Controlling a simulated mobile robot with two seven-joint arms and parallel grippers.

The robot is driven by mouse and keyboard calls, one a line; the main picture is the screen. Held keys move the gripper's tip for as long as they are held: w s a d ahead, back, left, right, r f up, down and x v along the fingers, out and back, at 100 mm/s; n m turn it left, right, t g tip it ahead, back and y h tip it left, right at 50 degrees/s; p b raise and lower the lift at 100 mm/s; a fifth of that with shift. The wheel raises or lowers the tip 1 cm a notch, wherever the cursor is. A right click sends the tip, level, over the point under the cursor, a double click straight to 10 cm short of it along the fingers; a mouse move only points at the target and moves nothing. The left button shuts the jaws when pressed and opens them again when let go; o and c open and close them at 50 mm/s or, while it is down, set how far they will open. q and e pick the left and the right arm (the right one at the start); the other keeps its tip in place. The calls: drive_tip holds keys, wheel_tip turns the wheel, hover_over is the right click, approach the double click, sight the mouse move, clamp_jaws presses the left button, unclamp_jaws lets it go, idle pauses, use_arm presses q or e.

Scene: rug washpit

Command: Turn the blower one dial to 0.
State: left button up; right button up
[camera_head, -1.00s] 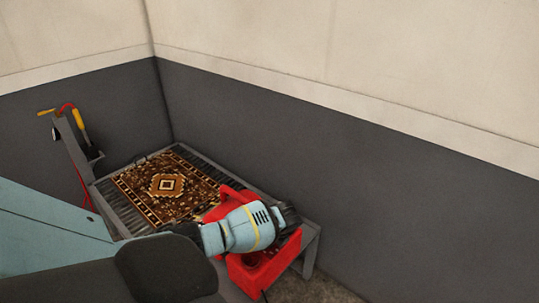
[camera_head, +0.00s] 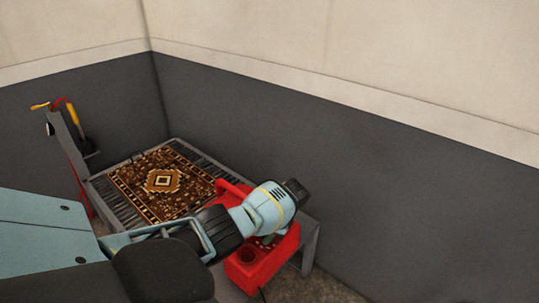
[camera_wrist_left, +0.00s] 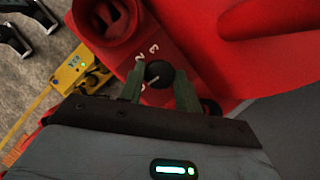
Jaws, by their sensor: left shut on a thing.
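The red blower (camera_head: 252,270) stands at the front end of the grey bench, partly hidden by my left arm. In the left wrist view the blower's red panel (camera_wrist_left: 180,45) shows a black round dial (camera_wrist_left: 158,74) with a pale pointer line toward the lower left. The printed numerals 2 and 3 are visible above the dial; no 0 can be made out. My left gripper (camera_wrist_left: 159,84) is shut on the dial, one finger on each side. My right gripper is not in view.
A patterned rug (camera_head: 163,182) lies on the slatted bench (camera_head: 118,205). A post with yellow- and red-handled tools (camera_head: 72,113) stands at its left. Grey-and-cream walls close in behind. A yellow box (camera_wrist_left: 78,70) with a cable lies beside the blower on the floor.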

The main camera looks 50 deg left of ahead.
use_arm(q)
drive_tip(key=shift+n+g+b, duration=0.3)
drive_tip(key=shift+n, duration=0.3)
drive_tip(key=o, duration=1)
drive_tip(key=shift+c, duration=0.2)
drive_tip(key=shift+r, duration=0.1)
drive_tip(key=p+v, duration=0.1)
drive_tip(key=v, duration=0.6)
drive_tip(key=shift+r+p, duration=0.3)
drive_tip(key=shift+p, duration=0.1)
drive_tip(key=shift+a, duration=0.1)
